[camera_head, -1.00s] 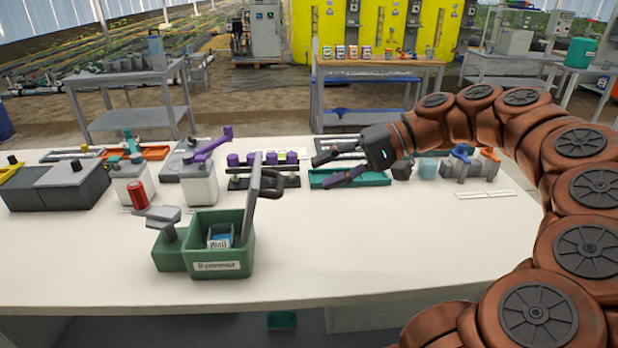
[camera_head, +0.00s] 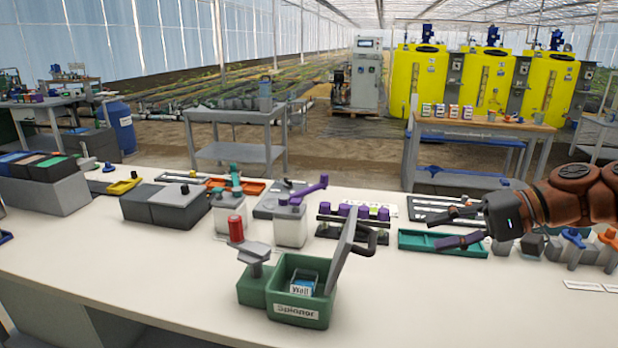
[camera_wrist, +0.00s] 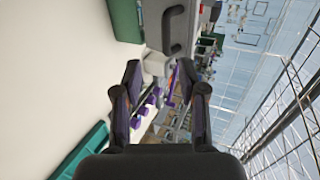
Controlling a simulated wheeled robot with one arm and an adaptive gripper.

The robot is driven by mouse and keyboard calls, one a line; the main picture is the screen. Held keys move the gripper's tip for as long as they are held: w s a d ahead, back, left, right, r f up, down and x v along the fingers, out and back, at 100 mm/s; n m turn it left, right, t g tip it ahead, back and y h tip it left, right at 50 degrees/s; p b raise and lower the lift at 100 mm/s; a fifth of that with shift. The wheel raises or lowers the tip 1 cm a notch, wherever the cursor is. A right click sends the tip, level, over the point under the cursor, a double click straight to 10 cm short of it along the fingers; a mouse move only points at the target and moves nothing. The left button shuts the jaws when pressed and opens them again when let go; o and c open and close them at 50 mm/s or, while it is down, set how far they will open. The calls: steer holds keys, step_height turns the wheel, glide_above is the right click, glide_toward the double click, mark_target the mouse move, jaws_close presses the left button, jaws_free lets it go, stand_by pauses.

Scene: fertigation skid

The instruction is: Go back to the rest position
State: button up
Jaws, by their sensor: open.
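My gripper (camera_head: 458,228) is open and empty at the right of the head view. Its fingers point left, in front of the teal tray (camera_head: 428,246). In the wrist view, the two fingers of my gripper (camera_wrist: 165,95) stand apart with nothing held between them. My brown arm reaches in from the right edge. The green box (camera_head: 303,318) on the white bench has its grey lid raised, and a blue-and-white packet (camera_head: 303,284) shows inside it. No rest position is marked in the frames.
The white bench (camera_head: 420,300) is clear at its front right. White containers (camera_head: 290,226), dark boxes (camera_head: 165,207) and a rack with purple caps (camera_head: 352,213) stand along its back. Grey and orange fittings (camera_head: 606,245) stand at the right, close to my gripper.

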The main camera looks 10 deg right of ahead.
steer(key=s+a+f+n+g+h, duration=0.2)
steer(key=s+a+f+g, duration=0.15)
steer(key=a, duration=0.55)
steer(key=s+a+f+n+g+h, duration=0.2)
steer(key=a+f+g, duration=0.15)
steer(key=a, duration=0.65)
steer(key=s+d+f+n+g+h, duration=0.1)
steer(key=s+d+f+g+h, duration=0.1)
steer(key=s+f+h, duration=0.95)
steer(key=s+r+y+p, duration=0.2)
steer(key=r+p, duration=0.6)
steer(key=p, duration=0.1)
steer(key=s+r+t+y+p, duration=0.1)
steer(key=r+y+p, duration=0.1)
steer(key=r+p, duration=0.7)
steer(key=shift+s, duration=0.35)
steer(key=shift+a+f+n, duration=0.1)
steer(key=shift+n, duration=0.2)
